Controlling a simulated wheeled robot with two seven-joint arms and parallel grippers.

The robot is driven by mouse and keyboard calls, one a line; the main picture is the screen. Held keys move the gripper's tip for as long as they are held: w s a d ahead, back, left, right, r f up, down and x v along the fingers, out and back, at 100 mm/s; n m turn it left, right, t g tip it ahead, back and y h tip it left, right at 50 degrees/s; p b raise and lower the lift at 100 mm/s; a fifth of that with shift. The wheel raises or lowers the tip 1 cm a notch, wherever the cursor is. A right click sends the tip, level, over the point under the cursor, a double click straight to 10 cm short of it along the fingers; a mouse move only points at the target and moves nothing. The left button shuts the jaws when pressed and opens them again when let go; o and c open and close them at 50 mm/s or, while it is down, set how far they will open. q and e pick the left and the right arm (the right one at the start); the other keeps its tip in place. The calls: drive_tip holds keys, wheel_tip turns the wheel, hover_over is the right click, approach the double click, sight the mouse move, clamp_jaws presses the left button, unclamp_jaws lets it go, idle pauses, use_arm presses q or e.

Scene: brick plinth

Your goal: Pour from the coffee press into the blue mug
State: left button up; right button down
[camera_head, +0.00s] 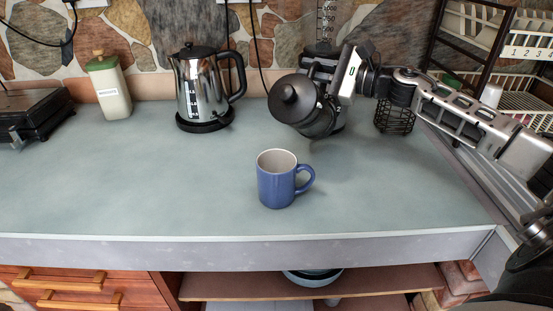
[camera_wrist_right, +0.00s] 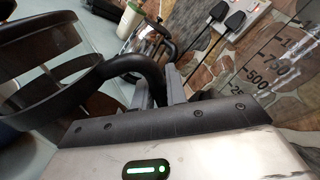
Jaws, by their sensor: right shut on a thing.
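The coffee press (camera_head: 318,122) is a black pot with a round knobbed lid. It is tilted, its lid leaning left and toward me in the head view, behind and slightly right of the mug. My right gripper (camera_head: 338,90) is shut on its handle, which also shows between the fingers in the right wrist view (camera_wrist_right: 148,72). The blue mug (camera_head: 275,186) stands upright on the counter, apart from the press, its handle to the right. The visible inside wall is pale; its bottom is hidden. No stream shows. My left gripper is out of view.
A steel kettle (camera_head: 198,88) and a pale canister (camera_head: 112,92) stand at the back left, with a black appliance (camera_head: 38,115) at far left. A clear measuring container (camera_head: 325,22), wire basket (camera_head: 395,118) and rack (camera_head: 485,62) are at right. The counter (camera_head: 130,180) left of the mug is clear.

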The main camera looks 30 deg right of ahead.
sight(317, 69)
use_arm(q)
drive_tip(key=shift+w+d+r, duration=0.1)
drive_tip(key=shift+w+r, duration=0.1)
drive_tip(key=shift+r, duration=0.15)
use_arm(e)
drive_tip(key=shift+s+a+r+n, duration=0.15)
drive_tip(key=shift+r+n, duration=0.05)
drive_tip(key=shift+n, duration=0.2)
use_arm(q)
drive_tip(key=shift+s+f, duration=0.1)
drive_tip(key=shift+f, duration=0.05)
use_arm(e)
drive_tip(key=shift+s+a+r+n, duration=0.15)
drive_tip(key=shift+a+n, duration=0.15)
drive_tip(key=shift+n, duration=0.3)
drive_tip(key=shift+s+a+r+n, duration=0.15)
drive_tip(key=shift+s+a+n, duration=0.1)
drive_tip(key=shift+a+n, duration=0.3)
drive_tip(key=shift+s+a+r+n, duration=0.2)
drive_tip(key=shift+a+n, duration=0.2)
drive_tip(key=shift+n, duration=0.25)
idle(1.4)
drive_tip(key=shift+s+a+r+n, duration=0.2)
drive_tip(key=shift+a+n, duration=0.05)
drive_tip(key=shift+a, duration=0.15)
drive_tip(key=shift+s+a+r+n, duration=0.15)
drive_tip(key=shift+s+a+n, duration=0.1)
drive_tip(key=shift+a, duration=0.1)
idle(1.1)
drive_tip(key=shift+w, duration=0.1)
